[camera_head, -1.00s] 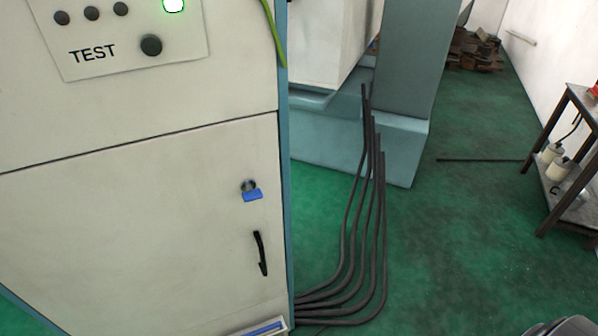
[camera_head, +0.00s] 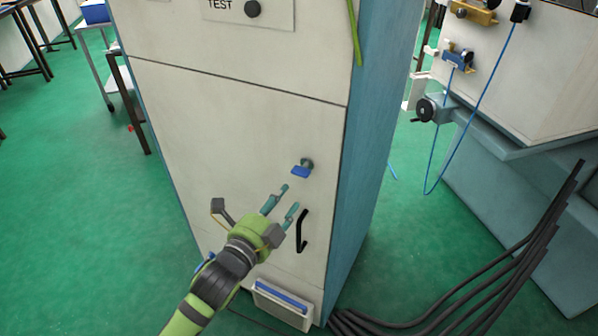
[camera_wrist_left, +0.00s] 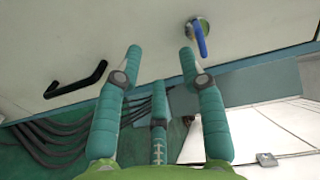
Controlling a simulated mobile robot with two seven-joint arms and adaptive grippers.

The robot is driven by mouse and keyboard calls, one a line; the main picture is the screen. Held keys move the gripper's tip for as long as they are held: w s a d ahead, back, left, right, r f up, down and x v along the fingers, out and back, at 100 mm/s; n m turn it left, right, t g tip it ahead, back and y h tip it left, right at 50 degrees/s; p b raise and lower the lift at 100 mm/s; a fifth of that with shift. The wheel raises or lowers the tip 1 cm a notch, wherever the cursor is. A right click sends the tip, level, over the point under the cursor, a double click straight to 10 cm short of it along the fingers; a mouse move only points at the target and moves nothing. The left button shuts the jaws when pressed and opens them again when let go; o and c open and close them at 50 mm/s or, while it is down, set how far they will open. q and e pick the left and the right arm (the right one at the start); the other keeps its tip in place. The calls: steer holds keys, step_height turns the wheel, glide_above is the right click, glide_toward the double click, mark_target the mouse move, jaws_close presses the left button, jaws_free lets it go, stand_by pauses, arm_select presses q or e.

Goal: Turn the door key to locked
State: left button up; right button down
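The door key (camera_head: 301,171) has a blue bow and sits in a round metal lock on the white cabinet door (camera_head: 220,130). In the left wrist view the blue key (camera_wrist_left: 200,38) is at the upper right, its bow hanging away from the lock. My left gripper (camera_head: 287,199) is open and empty, just below and left of the key in the head view. In the left wrist view its teal fingers (camera_wrist_left: 160,60) are spread apart, with the key beyond and right of the right fingertip. It looks apart from the key. My right gripper is out of view.
A black door handle (camera_head: 301,231) is below the key, close to my left fingers. A holder with a blue item (camera_head: 282,304) is low on the cabinet. Black cables (camera_head: 480,285) run along the floor at right.

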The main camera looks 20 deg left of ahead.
mark_target(299, 170)
arm_select(q)
steer(key=shift+m+t, duration=0.3)
steer(key=shift+m, duration=0.2)
steer(key=w+r, duration=0.1)
steer(key=w, duration=0.1)
steer(key=w+d+r, duration=0.1)
steer(key=w, duration=0.1)
steer(key=w+d+r+p, duration=0.1)
steer(key=w, duration=0.1)
steer(key=shift+w+r, duration=0.15)
steer(key=shift+r, duration=0.2)
jaws_close()
